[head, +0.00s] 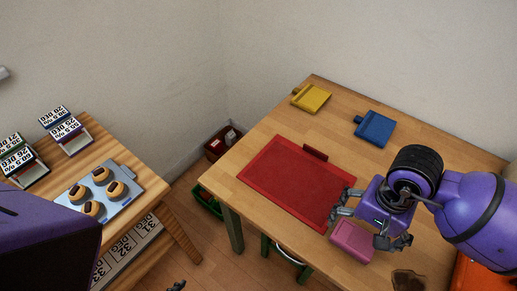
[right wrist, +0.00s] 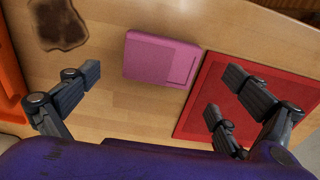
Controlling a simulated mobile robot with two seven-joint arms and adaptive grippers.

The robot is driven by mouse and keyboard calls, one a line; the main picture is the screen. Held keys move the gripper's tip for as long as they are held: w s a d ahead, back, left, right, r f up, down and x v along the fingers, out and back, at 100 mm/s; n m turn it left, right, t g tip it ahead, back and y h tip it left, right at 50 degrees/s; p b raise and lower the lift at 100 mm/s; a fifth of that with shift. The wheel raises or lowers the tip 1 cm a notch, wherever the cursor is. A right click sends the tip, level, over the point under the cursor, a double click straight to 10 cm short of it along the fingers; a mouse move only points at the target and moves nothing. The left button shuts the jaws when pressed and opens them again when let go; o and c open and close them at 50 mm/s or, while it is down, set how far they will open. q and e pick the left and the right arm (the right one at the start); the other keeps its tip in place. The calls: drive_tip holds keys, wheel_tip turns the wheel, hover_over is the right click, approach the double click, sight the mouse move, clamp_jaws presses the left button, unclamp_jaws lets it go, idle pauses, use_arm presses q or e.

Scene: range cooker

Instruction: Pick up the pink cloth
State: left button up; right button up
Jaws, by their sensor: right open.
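The pink cloth (head: 352,241) is a small folded block on the wooden table, close to the near right corner of the red mat. In the right wrist view the pink cloth (right wrist: 161,60) lies flat between the spread fingers. My right gripper (head: 368,226) is open and empty above the cloth, with fingers on either side of it in the picture. It also shows in the right wrist view (right wrist: 160,95). I cannot tell its exact height above the cloth. The left gripper is not clearly visible; only a dark tip shows at the bottom of the head view.
The red mat (head: 290,185) lies beside the cloth. A yellow board (head: 313,98) and a blue board (head: 375,129) lie farther back. A dark brown patch (right wrist: 58,24) and an orange thing (right wrist: 10,85) are on the cloth's other side. A side table holds a tray (head: 126,205) of buns.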

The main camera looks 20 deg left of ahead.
sight(354, 241)
drive_tip(key=f, duration=0.5)
drive_tip(key=shift+s+a+f+p, duration=0.1)
drive_tip(key=shift+s+f+p, duration=0.15)
drive_tip(key=shift+p, duration=0.1)
drive_tip(key=shift+r, duration=0.1)
drive_tip(key=c, duration=1)
drive_tip(key=shift+r, duration=0.1)
